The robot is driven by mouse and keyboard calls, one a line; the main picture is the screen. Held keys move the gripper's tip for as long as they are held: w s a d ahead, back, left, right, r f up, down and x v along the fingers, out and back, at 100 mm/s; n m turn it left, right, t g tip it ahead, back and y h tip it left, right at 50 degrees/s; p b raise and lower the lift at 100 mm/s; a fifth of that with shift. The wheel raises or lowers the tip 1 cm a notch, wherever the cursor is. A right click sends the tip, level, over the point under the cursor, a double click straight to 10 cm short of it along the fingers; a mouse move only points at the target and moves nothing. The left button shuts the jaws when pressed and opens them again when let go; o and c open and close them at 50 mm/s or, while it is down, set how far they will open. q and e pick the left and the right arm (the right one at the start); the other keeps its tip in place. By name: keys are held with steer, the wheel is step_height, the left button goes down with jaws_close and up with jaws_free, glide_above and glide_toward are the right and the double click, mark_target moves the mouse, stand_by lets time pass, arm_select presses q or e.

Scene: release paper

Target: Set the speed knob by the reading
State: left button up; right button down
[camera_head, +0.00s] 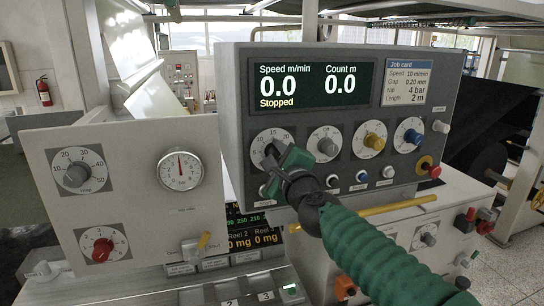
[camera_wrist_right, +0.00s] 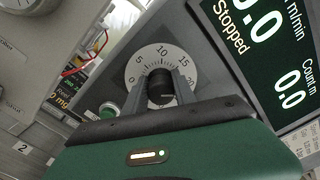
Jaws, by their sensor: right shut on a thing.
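The speed knob's dial (camera_head: 262,140) is at the left of the grey control panel's knob row, its knob mostly hidden by my gripper. My right gripper (camera_head: 273,154) is shut on this knob, with one finger on each side. The display (camera_head: 314,82) reads Speed 0.0 m/min, Count 0.0 m, Stopped. The job card (camera_head: 407,82) lists Speed 10 m/min, Gap 0.20 mm, Nip 4 bar, Length 2 m. My left gripper is not in view.
Small buttons and a red knob (camera_head: 434,171) sit below. A side panel at left bears a pressure gauge (camera_head: 181,170) and a red knob (camera_head: 102,249). A yellow bar (camera_head: 385,205) runs beneath.

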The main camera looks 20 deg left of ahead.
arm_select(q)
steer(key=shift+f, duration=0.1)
arm_select(e)
steer(key=shift+w+f+m, duration=0.1)
steer(key=shift+f+m, duration=0.3)
steer(key=shift+f, duration=0.1)
steer(key=c, duration=1.3)
jaws_free()
steer(key=shift+d, duration=0.1)
steer(key=shift+o, duration=1.2)
steer(key=shift+d+r, duration=0.1)
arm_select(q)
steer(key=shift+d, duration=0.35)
arm_select(e)
steer(key=shift+o, duration=0.2)
steer(key=shift+d+r, duration=0.15)
arm_select(q)
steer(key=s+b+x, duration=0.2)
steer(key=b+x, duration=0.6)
steer(key=b, duration=0.1)
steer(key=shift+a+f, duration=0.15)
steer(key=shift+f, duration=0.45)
arm_select(e)
steer(key=v, duration=1.6)
steer(key=shift+s+d, duration=0.2)
steer(key=shift+s, duration=0.05)
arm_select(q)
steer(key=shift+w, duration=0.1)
